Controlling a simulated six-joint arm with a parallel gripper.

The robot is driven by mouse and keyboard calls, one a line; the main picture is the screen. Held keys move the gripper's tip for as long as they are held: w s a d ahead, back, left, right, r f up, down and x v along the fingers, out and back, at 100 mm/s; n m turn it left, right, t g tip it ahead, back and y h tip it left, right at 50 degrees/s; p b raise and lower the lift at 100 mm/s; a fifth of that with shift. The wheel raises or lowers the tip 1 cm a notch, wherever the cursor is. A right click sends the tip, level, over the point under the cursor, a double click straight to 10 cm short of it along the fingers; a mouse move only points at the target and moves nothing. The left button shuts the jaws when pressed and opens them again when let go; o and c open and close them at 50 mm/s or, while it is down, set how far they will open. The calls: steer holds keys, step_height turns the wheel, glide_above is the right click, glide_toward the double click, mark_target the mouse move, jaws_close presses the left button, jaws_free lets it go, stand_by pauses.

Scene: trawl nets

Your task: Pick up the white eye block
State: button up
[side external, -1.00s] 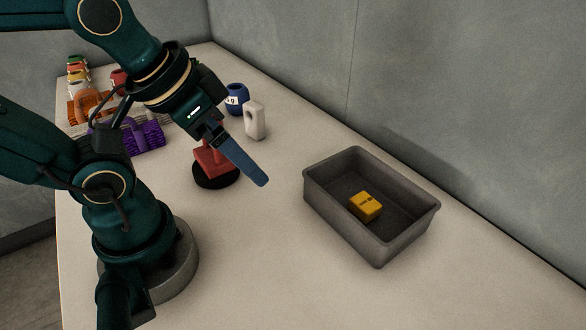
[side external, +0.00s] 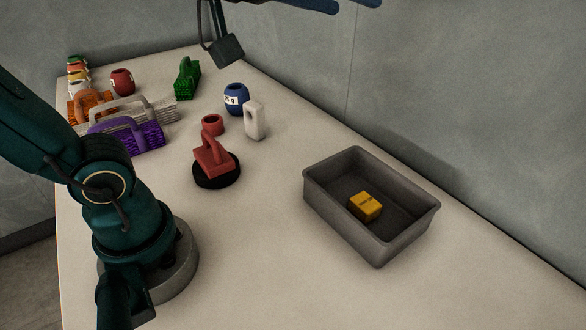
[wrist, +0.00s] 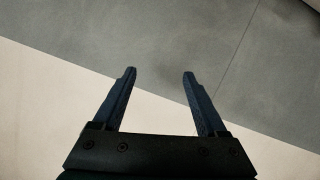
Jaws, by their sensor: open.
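The white eye block (side external: 255,121) stands upright on the table, with a hole through its upper part. It is beside the blue barrel-shaped thing (side external: 236,98). My gripper (side external: 358,4) is at the top edge of the side external view, high above the table and only partly in frame. In the wrist view my gripper (wrist: 158,73) has its two fingers apart with nothing between them. The wrist view shows only bare table and grey wall, and the block is not in it.
A grey tray (side external: 325,203) holds a yellow block (side external: 365,206). A red handled tool on a black disc (side external: 213,168) and a red ring (side external: 213,124) lie left of the eye block. Purple (side external: 126,137), white, orange and green (side external: 187,78) brushes stand further left. The front table is clear.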

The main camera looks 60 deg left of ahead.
steer(key=w+a+r+n+t+y, duration=0.2)
steer(key=w+a+r+n+y, duration=0.5)
steer(key=w+a, duration=0.25)
steer(key=n+g+y, duration=0.8)
steer(key=n+g, duration=0.4)
steer(key=g, duration=0.6)
glide_above(260, 108)
steer(key=w+d, duration=0.2)
step_height(260, 108, down, 26)
steer(key=r, duration=0.1)
steer(key=shift+m+g+h, duration=0.3)
steer(key=shift+g+h, duration=0.1)
steer(key=shift+g, duration=0.3)
steer(key=f, duration=0.2)
steer(key=s+f, duration=0.1)
steer(key=f, duration=0.4)
steer(key=shift+s+f, duration=0.3)
steer(key=shift+x, duration=2.5)
jaws_close()
